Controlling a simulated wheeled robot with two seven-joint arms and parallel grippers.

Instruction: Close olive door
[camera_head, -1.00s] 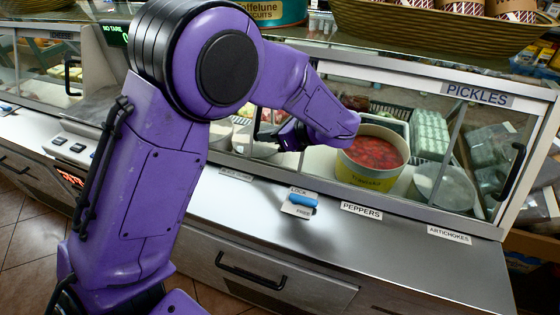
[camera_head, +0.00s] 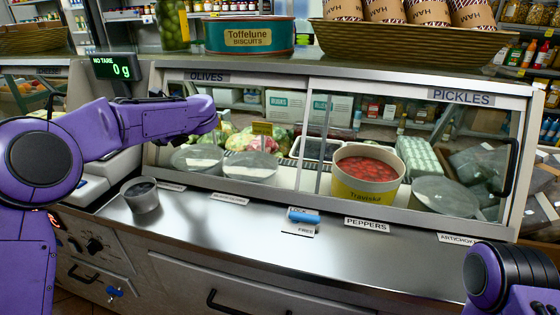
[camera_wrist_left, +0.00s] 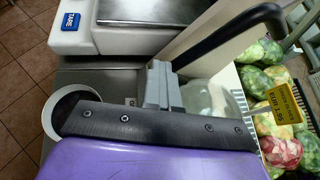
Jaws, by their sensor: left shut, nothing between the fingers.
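The olive door (camera_head: 322,165) is the left glass pane of the counter case, under the OLIVES label (camera_head: 208,76). Its right upright slightly overlaps the pickles door's left edge near the middle, and I see no clear gap. My left gripper (camera_wrist_left: 163,88) is shut and empty, beside a black bar handle (camera_wrist_left: 232,36) in the left wrist view. I cannot tell whether they touch. In the head view my purple forearm reaches the case's upper left and hides the fingers and the handle. My right arm shows at the lower right; its gripper is out of view.
The pickles door (camera_head: 460,97) is on the right, with a black handle (camera_head: 510,168). A metal cup (camera_head: 140,195) stands on the steel ledge below my left arm. A blue lock lever (camera_head: 303,216) sits mid-ledge. A scale (camera_head: 118,68) stands left; a biscuit tin (camera_head: 250,36) is on top.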

